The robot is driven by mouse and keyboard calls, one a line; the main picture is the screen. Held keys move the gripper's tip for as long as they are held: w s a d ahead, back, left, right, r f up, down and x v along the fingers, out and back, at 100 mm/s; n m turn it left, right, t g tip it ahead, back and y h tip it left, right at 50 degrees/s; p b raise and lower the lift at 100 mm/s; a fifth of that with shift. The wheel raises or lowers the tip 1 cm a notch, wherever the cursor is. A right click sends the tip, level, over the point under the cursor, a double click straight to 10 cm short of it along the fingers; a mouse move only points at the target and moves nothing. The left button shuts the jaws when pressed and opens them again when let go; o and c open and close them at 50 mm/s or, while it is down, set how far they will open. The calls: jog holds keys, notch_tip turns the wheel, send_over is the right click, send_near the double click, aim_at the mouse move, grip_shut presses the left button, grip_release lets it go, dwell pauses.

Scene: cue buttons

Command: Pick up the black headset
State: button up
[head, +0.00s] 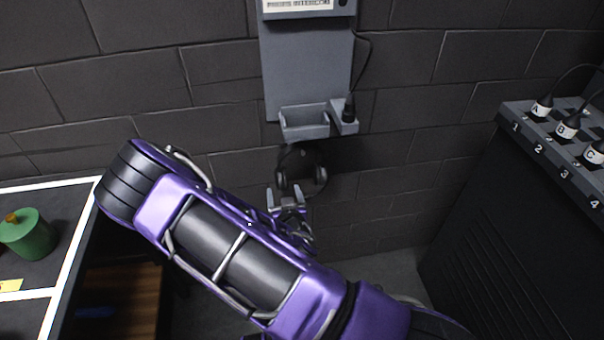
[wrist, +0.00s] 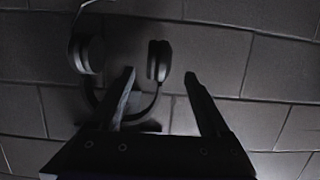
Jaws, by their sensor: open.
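The black headset (head: 301,174) hangs against the dark brick wall, below the grey wall panel, in the head view. In the wrist view the headset (wrist: 160,62) shows two ear cups and a curved band at the upper left to middle. My gripper (head: 287,196) is open and empty, just in front of and below the headset in the head view. In the wrist view the fingers (wrist: 158,80) point toward the wall. The right ear cup appears between them, and the left finger overlaps the band. I cannot tell whether anything touches.
A grey wall panel (head: 283,70) with a small tray (head: 304,122) and a corded black plug (head: 349,108) is above the headset. A dark console (head: 500,190) with lettered plugs stands at the right. A green canister (head: 27,235) sits on a table at the left.

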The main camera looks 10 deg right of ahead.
aim_at(282, 185)
jog(key=x, duration=0.3)
jog(key=shift+f+b+x, duration=0.15)
jog(key=shift+b+x, duration=0.1)
jog(key=shift+x, duration=1.1)
jog(key=shift+f+b+x, duration=0.1)
jog(key=shift+b+x, duration=0.15)
jog(key=shift+x, duration=1.1)
jog(key=shift+d, duration=0.15)
grip_shut()
